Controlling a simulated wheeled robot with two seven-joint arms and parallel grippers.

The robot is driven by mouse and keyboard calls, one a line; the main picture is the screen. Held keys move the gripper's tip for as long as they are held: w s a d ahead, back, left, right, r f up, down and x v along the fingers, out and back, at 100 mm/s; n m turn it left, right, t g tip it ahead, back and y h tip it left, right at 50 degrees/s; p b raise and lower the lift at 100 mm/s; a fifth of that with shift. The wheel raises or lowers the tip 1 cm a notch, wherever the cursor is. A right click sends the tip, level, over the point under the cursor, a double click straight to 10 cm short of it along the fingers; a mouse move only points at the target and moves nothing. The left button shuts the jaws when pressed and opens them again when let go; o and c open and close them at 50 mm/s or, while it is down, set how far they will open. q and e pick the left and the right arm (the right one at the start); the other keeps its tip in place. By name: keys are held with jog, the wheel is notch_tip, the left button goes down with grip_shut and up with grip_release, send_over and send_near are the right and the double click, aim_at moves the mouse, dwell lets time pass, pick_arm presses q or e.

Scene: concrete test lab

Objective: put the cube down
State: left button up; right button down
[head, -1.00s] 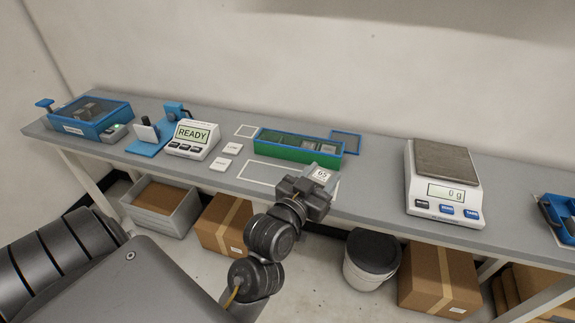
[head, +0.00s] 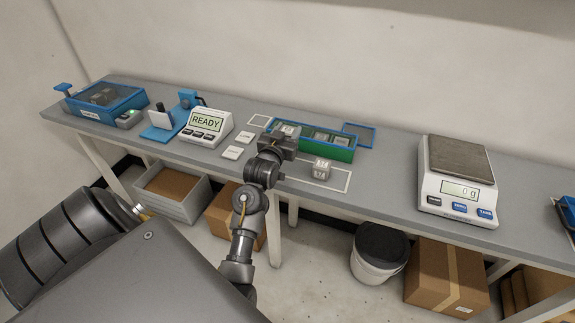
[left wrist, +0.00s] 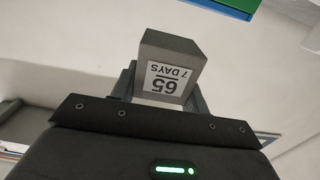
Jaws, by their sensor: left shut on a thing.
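My left gripper (head: 283,144) is shut on a grey cube (left wrist: 166,68). In the left wrist view the cube's label reads "65" and "7 DAYS", upside down. In the head view the label of the held cube (head: 288,130) shows just past the gripper, at the left end of the green, blue-rimmed tray (head: 335,152). I cannot tell whether the cube touches the tray. The tray's edge also shows in the left wrist view (left wrist: 228,7), apart from the cube in the picture. My right gripper is not in view.
A second labelled cube (head: 321,170) stands in the white outline (head: 344,184) before the tray. A scale (head: 457,190) reading 0 g stands right, a READY display (head: 207,125) left, with two white tiles (head: 233,152) between display and tray. Bench is clear between outline and scale.

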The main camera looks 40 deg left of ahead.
pick_arm(q)
notch_tip(320, 180, down, 8)
jog(key=shift+r+p, duration=0.1)
jog(key=shift+p, duration=0.4)
jog(key=shift+f+p, duration=0.45)
jog(key=shift+f, duration=0.45)
jog(key=shift+f, duration=0.2)
jog(key=o, duration=1.3)
jog(key=shift+c, duration=0.2)
